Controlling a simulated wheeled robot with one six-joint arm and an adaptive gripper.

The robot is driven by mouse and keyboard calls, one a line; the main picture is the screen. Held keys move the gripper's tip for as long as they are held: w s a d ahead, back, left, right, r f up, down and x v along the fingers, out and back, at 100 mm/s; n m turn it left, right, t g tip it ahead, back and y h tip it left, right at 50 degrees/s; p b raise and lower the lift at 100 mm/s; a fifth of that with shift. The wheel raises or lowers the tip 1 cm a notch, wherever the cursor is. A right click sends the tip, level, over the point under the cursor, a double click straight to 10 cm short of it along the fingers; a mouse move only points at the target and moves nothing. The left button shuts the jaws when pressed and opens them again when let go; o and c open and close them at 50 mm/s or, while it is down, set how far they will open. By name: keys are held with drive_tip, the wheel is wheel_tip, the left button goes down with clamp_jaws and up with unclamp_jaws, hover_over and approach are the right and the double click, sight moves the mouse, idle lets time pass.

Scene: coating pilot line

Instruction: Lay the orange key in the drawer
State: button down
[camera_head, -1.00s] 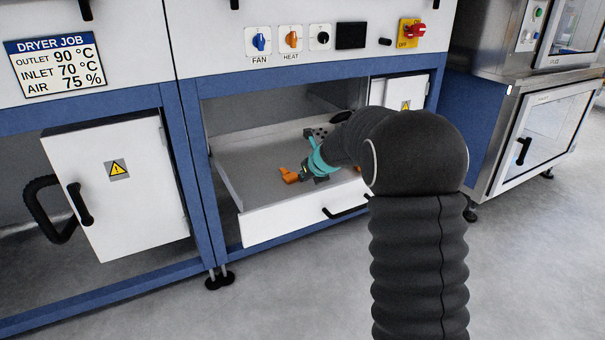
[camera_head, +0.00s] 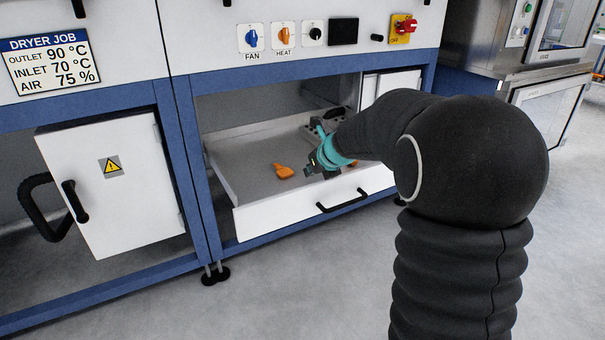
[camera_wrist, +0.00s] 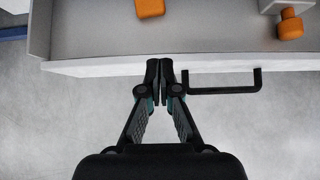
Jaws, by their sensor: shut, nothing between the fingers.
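The orange key (camera_head: 284,172) lies on the floor of the open drawer (camera_head: 240,222), near its front left. In the wrist view part of the key (camera_wrist: 150,7) shows at the top edge, ahead of my fingertips and apart from them. My gripper (camera_head: 309,172) is shut and empty, to the right of the key. In the wrist view my fingertips (camera_wrist: 160,64) overlap the drawer's front wall, left of its black handle (camera_wrist: 225,88). A second orange piece (camera_wrist: 291,25) is in the drawer farther right, beside a pale block (camera_wrist: 274,5). My arm mostly hides it in the head view.
A grey perforated piece (camera_head: 313,131) is at the back right of the drawer. A white door (camera_head: 110,185) with a black handle stands to the left. The blue frame (camera_head: 197,170) and control panel bound the drawer opening. The floor in front is clear.

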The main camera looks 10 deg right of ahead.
drive_tip(key=shift+v, duration=1.15)
